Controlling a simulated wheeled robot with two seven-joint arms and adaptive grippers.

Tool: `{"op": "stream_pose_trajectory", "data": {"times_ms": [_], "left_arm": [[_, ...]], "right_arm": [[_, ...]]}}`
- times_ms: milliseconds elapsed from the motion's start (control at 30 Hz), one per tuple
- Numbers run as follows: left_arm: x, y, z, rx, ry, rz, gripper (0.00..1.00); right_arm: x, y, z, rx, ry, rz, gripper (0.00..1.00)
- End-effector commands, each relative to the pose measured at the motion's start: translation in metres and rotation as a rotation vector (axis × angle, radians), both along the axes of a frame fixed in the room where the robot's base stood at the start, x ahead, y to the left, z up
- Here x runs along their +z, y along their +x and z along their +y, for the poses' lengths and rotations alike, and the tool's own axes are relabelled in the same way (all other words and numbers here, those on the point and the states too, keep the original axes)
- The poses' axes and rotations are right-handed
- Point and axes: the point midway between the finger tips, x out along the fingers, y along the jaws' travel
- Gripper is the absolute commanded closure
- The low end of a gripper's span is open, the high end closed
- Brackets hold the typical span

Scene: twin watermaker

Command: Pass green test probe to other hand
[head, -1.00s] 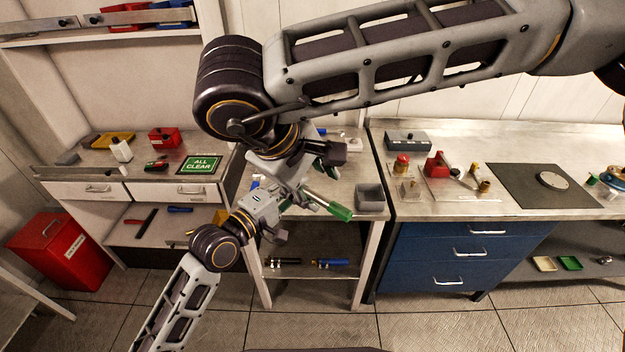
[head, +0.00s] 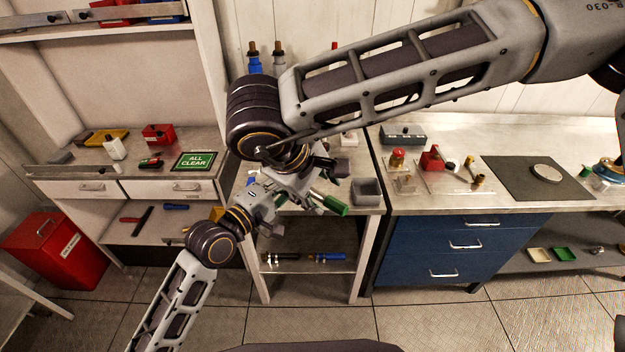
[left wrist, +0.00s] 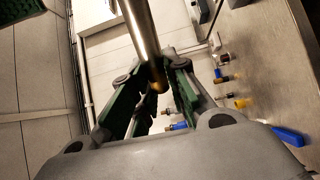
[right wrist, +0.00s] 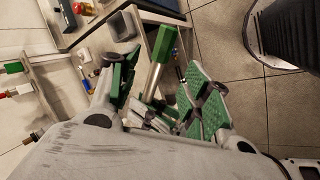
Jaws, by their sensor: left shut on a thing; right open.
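The green test probe has a green handle (head: 335,206) and a bare metal shaft, which shows in the left wrist view (left wrist: 142,35). My left gripper (head: 290,197) is shut on the shaft and holds the probe above the small middle table. In the left wrist view the shaft's rounded end lies between the green-padded fingers. My right gripper (head: 328,172) is open, close to the probe's shaft. In the right wrist view the green handle (right wrist: 166,43) and shaft appear between the spread fingers (right wrist: 160,78). Whether those fingers touch the probe cannot be told.
A grey open bin (head: 367,191) stands on the middle table (head: 355,209), just right of the handle. The blue drawer cabinet (head: 450,245) is to the right, with small parts on its top. An ALL CLEAR sign (head: 195,161) lies on the left bench.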

Motion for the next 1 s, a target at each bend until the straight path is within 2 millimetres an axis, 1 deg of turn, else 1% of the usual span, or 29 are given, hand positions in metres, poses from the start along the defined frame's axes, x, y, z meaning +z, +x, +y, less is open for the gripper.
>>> {"op": "stream_pose_trajectory", "data": {"times_ms": [300,500,700,967,1000], "left_arm": [[0.000,0.000,0.000,0.000,-0.001,-0.001,1.00],[0.000,0.000,0.000,0.000,-0.001,-0.001,1.00],[0.000,0.000,0.000,0.000,-0.001,-0.001,1.00],[0.000,0.000,0.000,0.000,-0.001,-0.001,1.00],[0.000,0.000,0.000,0.000,-0.001,-0.001,1.00]], "right_arm": [[-0.033,0.015,-0.013,-0.002,-0.002,0.000,0.52],[-0.048,0.021,-0.018,-0.001,0.000,-0.001,0.52],[-0.054,0.024,-0.021,-0.001,0.000,0.000,0.52],[-0.055,0.024,-0.021,-0.001,0.000,-0.001,0.52],[-0.055,0.024,-0.021,-0.001,0.000,-0.001,0.54]]}}
